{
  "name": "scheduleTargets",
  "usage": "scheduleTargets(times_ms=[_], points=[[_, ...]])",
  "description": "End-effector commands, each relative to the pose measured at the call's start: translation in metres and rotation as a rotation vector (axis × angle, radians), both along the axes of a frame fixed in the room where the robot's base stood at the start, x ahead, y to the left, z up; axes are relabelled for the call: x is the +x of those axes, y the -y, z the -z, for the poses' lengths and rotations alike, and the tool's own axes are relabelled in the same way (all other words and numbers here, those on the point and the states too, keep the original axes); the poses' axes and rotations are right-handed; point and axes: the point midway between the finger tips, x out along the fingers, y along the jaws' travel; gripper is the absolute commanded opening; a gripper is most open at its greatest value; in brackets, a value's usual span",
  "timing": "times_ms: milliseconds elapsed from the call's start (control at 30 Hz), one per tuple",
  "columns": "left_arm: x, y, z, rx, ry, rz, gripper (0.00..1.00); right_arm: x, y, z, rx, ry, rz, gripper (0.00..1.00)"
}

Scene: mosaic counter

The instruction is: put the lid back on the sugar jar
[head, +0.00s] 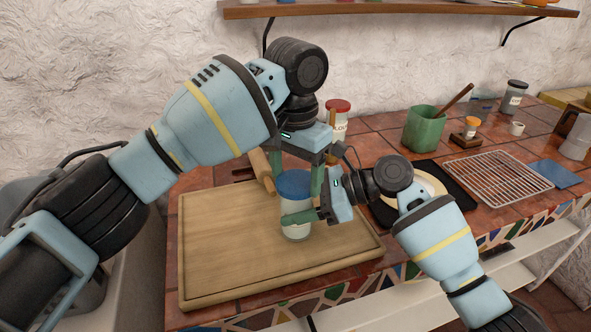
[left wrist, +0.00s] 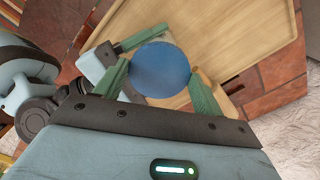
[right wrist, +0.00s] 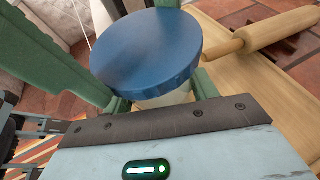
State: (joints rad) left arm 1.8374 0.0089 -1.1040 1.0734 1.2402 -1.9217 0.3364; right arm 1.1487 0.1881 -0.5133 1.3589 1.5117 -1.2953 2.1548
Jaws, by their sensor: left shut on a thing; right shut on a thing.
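The sugar jar (head: 297,232), a pale jar, stands upright on the wooden board, its label not readable. Its round blue lid (head: 294,183) is level at the jar's mouth; I cannot tell whether a thin gap remains. My left gripper (head: 297,186) reaches down from above and is shut on the lid, one finger on each side, as the left wrist view (left wrist: 160,88) also shows. My right gripper (head: 300,216) comes from the right and is shut on the jar's body below the lid. In the right wrist view the lid (right wrist: 147,50) hides most of the jar (right wrist: 168,98).
A rolling pin (head: 262,172) lies behind the jar on the board (head: 220,250). A red-lidded jar (head: 338,108) stands behind my left gripper. A green pot (head: 424,130), a wire rack (head: 490,172) and a dark-lidded jar (head: 515,97) are to the right. The board's left part is clear.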

Motion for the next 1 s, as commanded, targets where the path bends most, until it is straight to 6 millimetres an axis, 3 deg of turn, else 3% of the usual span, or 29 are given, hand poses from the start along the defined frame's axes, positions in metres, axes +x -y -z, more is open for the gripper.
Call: scheduleTargets(times_ms=[167, 200, 367, 1000], points=[[0.0001, -0.0002, 0.0030, -0.001, 0.001, 0.000, 0.48, 0.0002, -0.0001, -0.0007, 0.001, 0.001, 0.001, 0.17], [0.0001, -0.0002, 0.0028, 0.000, 0.001, 0.000, 0.48, 0.0002, -0.0001, -0.0007, 0.001, 0.001, 0.001, 0.00], [0.0003, -0.0002, 0.0029, -0.001, 0.001, 0.071, 0.48, 0.0002, -0.0001, -0.0007, 0.001, 0.001, 0.001, 0.00], [0.0026, -0.0007, 0.0031, -0.001, 0.001, 1.062, 0.48, 0.0001, 0.0000, -0.0005, 0.000, 0.001, 0.000, 0.00]])
